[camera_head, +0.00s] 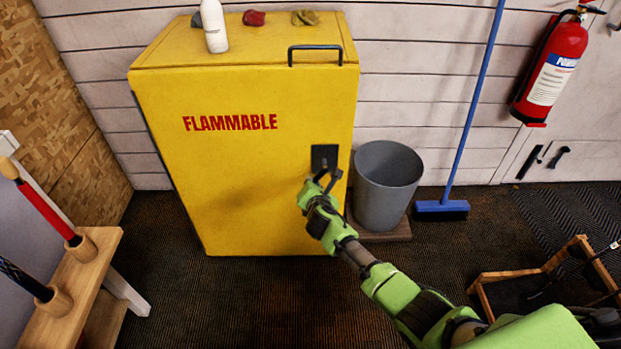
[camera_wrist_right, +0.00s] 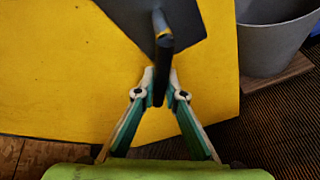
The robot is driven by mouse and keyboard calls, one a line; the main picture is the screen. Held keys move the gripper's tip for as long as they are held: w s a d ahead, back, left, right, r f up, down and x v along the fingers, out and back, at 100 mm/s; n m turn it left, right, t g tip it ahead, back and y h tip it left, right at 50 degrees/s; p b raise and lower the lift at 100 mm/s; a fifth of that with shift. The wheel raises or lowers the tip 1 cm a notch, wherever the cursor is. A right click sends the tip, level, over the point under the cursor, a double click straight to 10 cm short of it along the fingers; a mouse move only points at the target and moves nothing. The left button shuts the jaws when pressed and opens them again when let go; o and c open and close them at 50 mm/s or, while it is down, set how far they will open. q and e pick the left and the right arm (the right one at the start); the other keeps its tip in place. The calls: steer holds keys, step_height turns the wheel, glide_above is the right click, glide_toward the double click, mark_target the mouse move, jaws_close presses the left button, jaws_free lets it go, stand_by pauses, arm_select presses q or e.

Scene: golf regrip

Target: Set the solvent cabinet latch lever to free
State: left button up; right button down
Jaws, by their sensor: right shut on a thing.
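The yellow solvent cabinet (camera_head: 240,175) with red FLAMMABLE lettering stands against the wall. Its dark latch plate (camera_head: 324,153) is on the right part of the front, below the handle. My right gripper (camera_head: 326,180) is at this plate, its fingers around the latch lever. In the right wrist view the black lever (camera_wrist_right: 162,62) comes off the dark plate (camera_wrist_right: 193,22) and runs down between the fingertips (camera_wrist_right: 160,84), which are shut on it. A small yellow mark shows at its plate end. The lever is mostly hidden by the gripper in the head view. My left gripper is not in view.
A grey bin (camera_head: 386,185) stands close right of the cabinet, with a blue broom (camera_head: 470,110) beyond it. A white bottle (camera_head: 214,27) stands on the cabinet top. A wooden rack (camera_head: 75,285) with golf grips is at left. Dark floor lies clear before the cabinet.

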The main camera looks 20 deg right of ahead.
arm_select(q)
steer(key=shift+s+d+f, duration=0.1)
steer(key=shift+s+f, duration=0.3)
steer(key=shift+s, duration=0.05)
arm_select(e)
steer(key=shift+s+d+f+n, duration=0.1)
steer(key=shift+d+f+n, duration=0.2)
steer(key=shift+n, duration=0.1)
steer(key=c, duration=2.1)
jaws_free()
steer(key=shift+s+r, duration=0.1)
steer(key=v, duration=1.1)
steer(key=shift+s+a+r, duration=0.2)
steer(key=shift+s+a, duration=0.05)
steer(key=shift+s, duration=0.05)
